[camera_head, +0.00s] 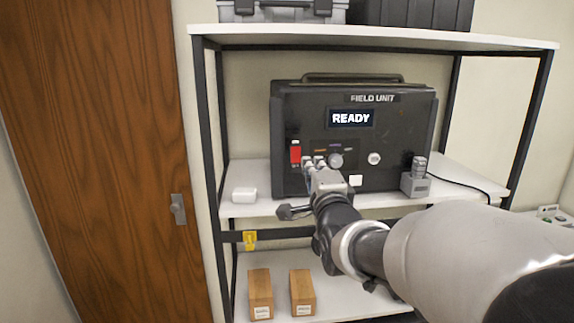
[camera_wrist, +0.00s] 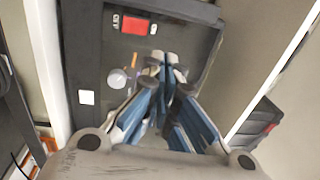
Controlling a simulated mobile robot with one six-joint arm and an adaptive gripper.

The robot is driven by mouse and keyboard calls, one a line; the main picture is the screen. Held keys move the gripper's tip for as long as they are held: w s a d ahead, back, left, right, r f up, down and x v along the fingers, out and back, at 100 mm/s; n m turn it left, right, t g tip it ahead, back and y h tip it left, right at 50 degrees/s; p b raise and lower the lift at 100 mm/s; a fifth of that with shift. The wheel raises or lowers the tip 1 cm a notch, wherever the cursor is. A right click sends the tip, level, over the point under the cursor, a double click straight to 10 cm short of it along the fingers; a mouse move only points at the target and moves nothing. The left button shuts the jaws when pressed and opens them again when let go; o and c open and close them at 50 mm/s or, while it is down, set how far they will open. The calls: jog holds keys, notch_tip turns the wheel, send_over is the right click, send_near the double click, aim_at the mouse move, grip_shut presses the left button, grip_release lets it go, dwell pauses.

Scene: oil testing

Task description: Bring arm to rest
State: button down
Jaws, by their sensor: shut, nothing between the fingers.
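My gripper (camera_head: 312,162) reaches in from the right and points at the lower left of the front panel of the black field unit (camera_head: 405,125). The unit's screen reads READY. In the wrist view my gripper (camera_wrist: 165,65) is shut and empty, its fingers together in front of the panel. A red switch (camera_head: 295,152) sits just left of the fingertips and shows above them in the wrist view (camera_wrist: 135,26). A round knob (camera_head: 336,160) is right of the fingertips. I cannot tell whether the fingertips touch the panel.
The unit stands on a white shelf (camera_head: 243,208) with dark posts (camera_head: 205,120). Cardboard boxes (camera_head: 260,292) are below. A wooden door (camera_head: 95,150) is at left.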

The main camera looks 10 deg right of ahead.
jog(key=s+f+n+g, duration=0.5)
jog(key=s+f+n, duration=0.1)
jog(key=s, duration=0.6)
jog(key=s+f+n+g, duration=0.5)
jog(key=s+f+n, duration=0.1)
jog(key=s, duration=0.7)
jog(key=s+f+n+g, duration=0.4)
jog(key=s+f+n, duration=0.2)
jog(key=s, duration=0.6)
notch_tip(320, 180, down, 2)
jog(key=shift+s+d+f+g, duration=0.1)
jog(key=shift+s+d+g, duration=0.05)
jog(key=shift+s+g, duration=0.25)
